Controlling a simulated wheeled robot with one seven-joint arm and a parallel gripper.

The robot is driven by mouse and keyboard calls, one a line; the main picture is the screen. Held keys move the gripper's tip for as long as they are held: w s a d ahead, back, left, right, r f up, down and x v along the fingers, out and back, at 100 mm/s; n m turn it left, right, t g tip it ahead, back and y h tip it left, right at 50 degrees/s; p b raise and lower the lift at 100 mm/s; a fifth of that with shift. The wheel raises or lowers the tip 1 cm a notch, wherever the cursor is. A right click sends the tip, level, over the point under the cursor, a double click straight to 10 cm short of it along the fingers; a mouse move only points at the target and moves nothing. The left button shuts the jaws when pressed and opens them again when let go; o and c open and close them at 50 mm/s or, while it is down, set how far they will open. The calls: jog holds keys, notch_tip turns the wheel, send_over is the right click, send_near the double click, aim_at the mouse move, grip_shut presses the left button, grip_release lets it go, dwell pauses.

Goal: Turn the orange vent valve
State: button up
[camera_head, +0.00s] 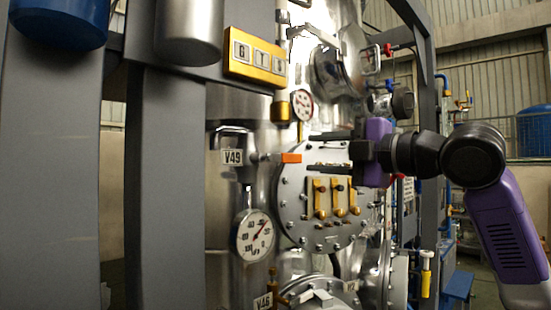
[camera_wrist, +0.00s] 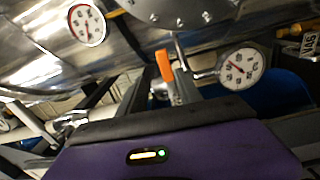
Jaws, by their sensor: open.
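The orange vent valve (camera_head: 291,158) is a small orange handle on the metal column, right of the V49 label. My gripper (camera_head: 309,152) comes in from the right with its two dark fingers one above the other, apart and empty. In the head view the fingertips are just right of the orange handle. In the wrist view the orange handle (camera_wrist: 161,62) lies just ahead of the gap between the fingers (camera_wrist: 166,80). I cannot tell whether a finger touches it.
A round bolted flange with yellow levers (camera_head: 333,185) sits below the gripper. Dial gauges stand above (camera_head: 302,105) and below (camera_head: 254,235) the valve. A yellow counter box (camera_head: 255,57) hangs at upper left. Grey posts (camera_head: 165,180) fill the left side.

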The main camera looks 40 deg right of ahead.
aim_at(294, 159)
jog(key=shift+n, duration=0.3)
jog(key=w, duration=0.2)
jog(key=w+p, duration=0.1)
jog(key=w, duration=0.2)
jog(key=w+f+p, duration=0.1)
jog(key=w, duration=0.1)
jog(key=shift+w, duration=0.35)
grip_shut()
dwell(1.0)
